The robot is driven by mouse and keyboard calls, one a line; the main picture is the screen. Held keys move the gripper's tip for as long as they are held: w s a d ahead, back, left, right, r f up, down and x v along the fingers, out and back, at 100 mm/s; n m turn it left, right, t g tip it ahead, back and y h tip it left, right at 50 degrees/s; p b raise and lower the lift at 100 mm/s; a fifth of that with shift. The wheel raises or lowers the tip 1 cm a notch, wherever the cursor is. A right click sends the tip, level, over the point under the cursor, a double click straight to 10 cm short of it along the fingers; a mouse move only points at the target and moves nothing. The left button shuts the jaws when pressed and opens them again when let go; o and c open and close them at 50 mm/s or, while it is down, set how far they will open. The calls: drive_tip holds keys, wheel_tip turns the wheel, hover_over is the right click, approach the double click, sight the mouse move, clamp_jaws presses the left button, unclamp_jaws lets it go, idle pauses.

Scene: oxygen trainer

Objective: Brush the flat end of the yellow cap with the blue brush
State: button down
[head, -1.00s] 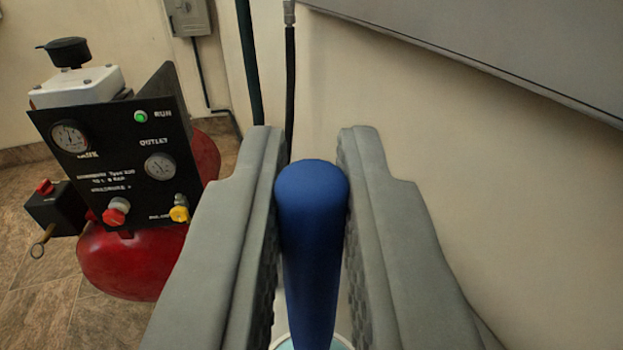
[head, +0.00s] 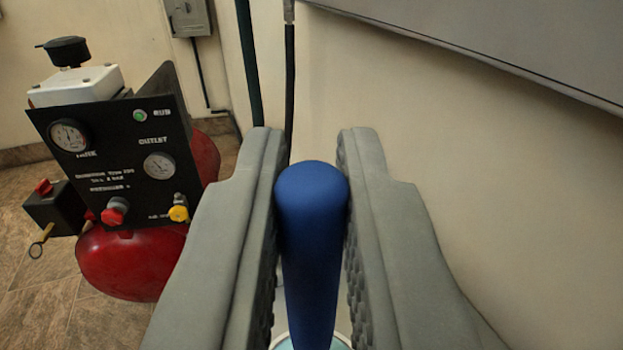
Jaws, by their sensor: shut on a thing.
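My gripper (head: 312,165) is shut on the blue brush (head: 312,220), in the middle of the head view. The brush's rounded blue handle stands between the two grey jaws and runs down to the bottom edge of the picture. Its bristles are not in view. A pale rim with a light blue surface (head: 340,342) shows just behind the handle at the bottom edge; I cannot tell what it is. A small yellow part (head: 179,213) sits at the lower right of the black compressor panel, left of my gripper and apart from it. I cannot tell whether it is the yellow cap.
A red compressor (head: 130,265) with a black gauge panel (head: 110,165) stands on the tiled floor at left. Dark pipes (head: 289,80) run down the wall behind my gripper. A grey panel edge (head: 500,40) crosses the upper right. Bare wall fills the right.

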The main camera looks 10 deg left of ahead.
drive_tip(key=shift+r, duration=3.45)
